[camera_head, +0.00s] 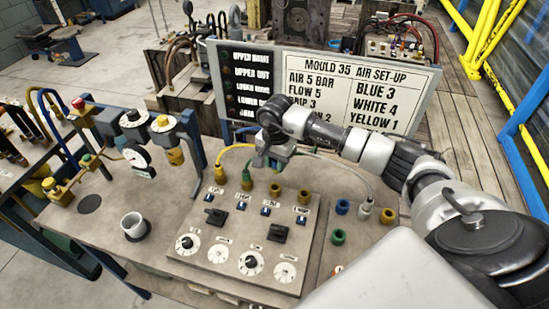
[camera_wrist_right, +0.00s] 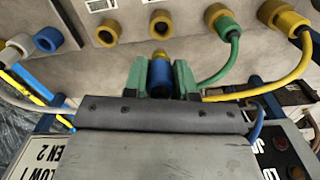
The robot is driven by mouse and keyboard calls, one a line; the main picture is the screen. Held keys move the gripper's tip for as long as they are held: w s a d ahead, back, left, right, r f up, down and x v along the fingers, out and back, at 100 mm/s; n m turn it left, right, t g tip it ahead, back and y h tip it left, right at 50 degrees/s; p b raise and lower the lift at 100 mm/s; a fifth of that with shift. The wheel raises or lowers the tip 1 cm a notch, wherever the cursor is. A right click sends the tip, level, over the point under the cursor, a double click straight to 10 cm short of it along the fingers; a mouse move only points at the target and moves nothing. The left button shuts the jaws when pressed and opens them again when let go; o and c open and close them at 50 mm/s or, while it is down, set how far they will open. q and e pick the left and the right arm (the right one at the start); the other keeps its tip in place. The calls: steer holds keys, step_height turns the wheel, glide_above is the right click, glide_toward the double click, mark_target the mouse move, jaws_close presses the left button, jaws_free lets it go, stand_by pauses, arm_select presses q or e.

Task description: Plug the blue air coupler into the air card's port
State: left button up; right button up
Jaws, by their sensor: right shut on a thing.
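My right gripper (camera_head: 268,158) hangs above the port panel. In the right wrist view its green fingers (camera_wrist_right: 160,80) are shut on the blue air coupler (camera_wrist_right: 160,76), one finger on each side. The coupler's brass tip faces a brass port (camera_wrist_right: 160,24) with a gap visible between them. That port is third in the row, beside the green coupler (camera_wrist_right: 224,24); it also shows in the head view (camera_head: 275,190). The air card (camera_head: 358,82) reads BLUE 3, WHITE 4, YELLOW 1. The coupler is not clearly seen in the head view. My left gripper is not in view.
The yellow coupler (camera_head: 219,172) sits in the first port, with hoses beside my gripper. Another open brass port (camera_head: 304,196) is to the right. An empty blue ring (camera_head: 342,207) and the white coupler (camera_head: 364,209) are farther right.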

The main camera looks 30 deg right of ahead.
mark_target(275, 172)
step_height(275, 172, down, 2)
steer(key=shift+a+b, duration=0.15)
steer(key=shift+b, duration=0.3)
step_height(275, 172, down, 3)
steer(key=shift+w+r+b, duration=0.1)
steer(key=shift+r+b, duration=0.1)
steer(key=shift+b, duration=0.55)
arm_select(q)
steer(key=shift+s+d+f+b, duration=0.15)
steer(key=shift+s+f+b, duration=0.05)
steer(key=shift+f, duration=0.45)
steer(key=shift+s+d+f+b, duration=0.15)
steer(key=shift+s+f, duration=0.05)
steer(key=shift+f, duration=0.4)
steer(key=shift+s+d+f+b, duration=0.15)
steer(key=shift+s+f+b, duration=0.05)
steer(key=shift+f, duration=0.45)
arm_select(e)
steer(key=shift+f, duration=0.5)
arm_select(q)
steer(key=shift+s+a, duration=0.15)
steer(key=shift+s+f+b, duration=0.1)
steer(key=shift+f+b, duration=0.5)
arm_select(e)
steer(key=shift+f, duration=0.1)
